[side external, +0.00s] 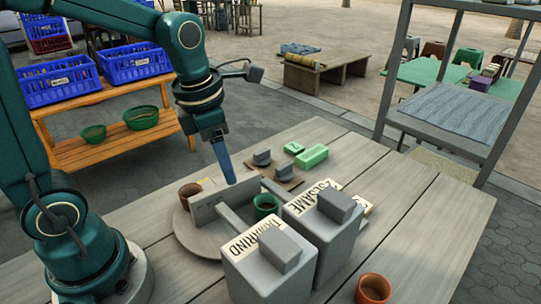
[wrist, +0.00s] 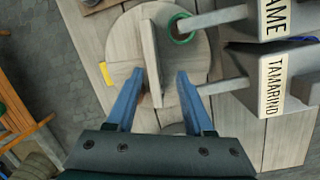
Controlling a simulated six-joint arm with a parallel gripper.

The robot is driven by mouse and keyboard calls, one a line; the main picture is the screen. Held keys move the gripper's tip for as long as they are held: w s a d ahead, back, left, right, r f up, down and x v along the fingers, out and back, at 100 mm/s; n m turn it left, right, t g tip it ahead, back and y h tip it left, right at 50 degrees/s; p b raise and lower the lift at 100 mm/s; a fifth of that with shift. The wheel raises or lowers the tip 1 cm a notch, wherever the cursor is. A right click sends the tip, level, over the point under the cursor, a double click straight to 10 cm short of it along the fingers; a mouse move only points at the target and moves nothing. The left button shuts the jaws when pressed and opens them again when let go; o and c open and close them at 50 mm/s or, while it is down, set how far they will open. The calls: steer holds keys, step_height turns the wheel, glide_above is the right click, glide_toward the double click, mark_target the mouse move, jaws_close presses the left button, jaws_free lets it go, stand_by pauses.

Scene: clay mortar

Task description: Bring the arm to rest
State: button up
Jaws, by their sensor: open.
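My gripper (side external: 229,178) points down with its blue fingers just over the upright grey panel (side external: 208,208) on the round board (side external: 186,232). In the wrist view the gripper (wrist: 160,72) is open, its two fingers apart. The panel (wrist: 150,45) appears between them, with nothing seen gripped. I cannot tell how far the fingertips are above the panel's top edge. A green cup (side external: 265,205) stands right of the panel and a brown cup (side external: 189,192) behind it on the left.
Grey boxes labelled TAMARIND (side external: 262,268) and SESAME (side external: 328,232) stand close on the right, with bars reaching toward the board. An orange-brown cup (side external: 373,289) is at the front. A green block (side external: 312,157) lies behind. The table's right side (side external: 440,215) is clear.

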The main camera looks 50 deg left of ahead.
steer(key=s+d+r+m+t, duration=0.1)
steer(key=s+m, duration=0.3)
steer(key=m, duration=1.2)
steer(key=s+d+r+m+t, duration=0.1)
steer(key=s+m, duration=0.3)
steer(key=m, duration=1.1)
steer(key=shift+s+d+r+m+t, duration=0.25)
steer(key=shift+d+r+m+t, duration=0.15)
steer(key=shift+t, duration=0.2)
